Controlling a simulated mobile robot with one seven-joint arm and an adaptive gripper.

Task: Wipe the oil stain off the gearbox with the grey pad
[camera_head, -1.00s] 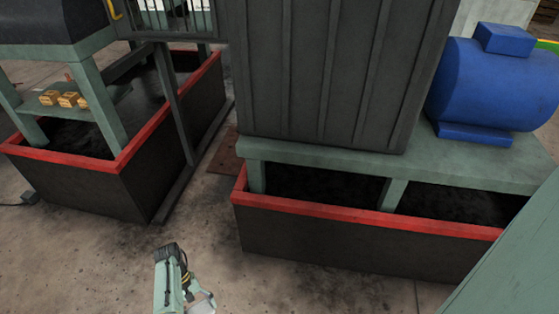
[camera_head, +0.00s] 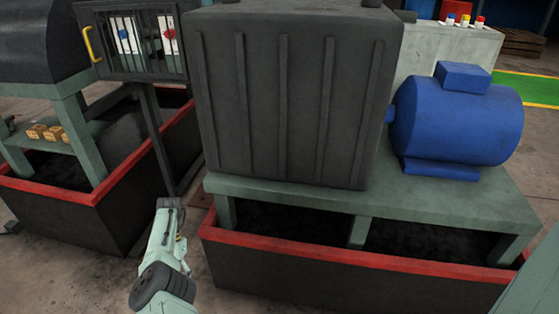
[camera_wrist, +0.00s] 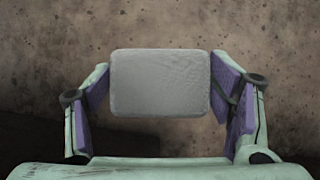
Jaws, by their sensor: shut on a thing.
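The gearbox (camera_head: 290,95) is a large dark ribbed box on a green-grey stand, in the middle of the head view. I cannot make out an oil stain on the face that shows. My gripper (camera_wrist: 160,85) is shut on the grey pad (camera_wrist: 160,92), a pale rounded rectangle held between its purple finger pads in the wrist view. Bare stained floor lies behind the pad there. In the head view my arm rises at the lower left, in front of the gap between the two stands; the fingertips and the pad cannot be made out there.
A blue motor (camera_head: 455,115) sits on the stand (camera_head: 430,200) right of the gearbox. A red-rimmed dark tray (camera_head: 350,256) lies under it. At left are another red-rimmed tray (camera_head: 105,190), small yellow blocks (camera_head: 45,132) on a shelf, and a barred guard (camera_head: 145,45) with a yellow handle.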

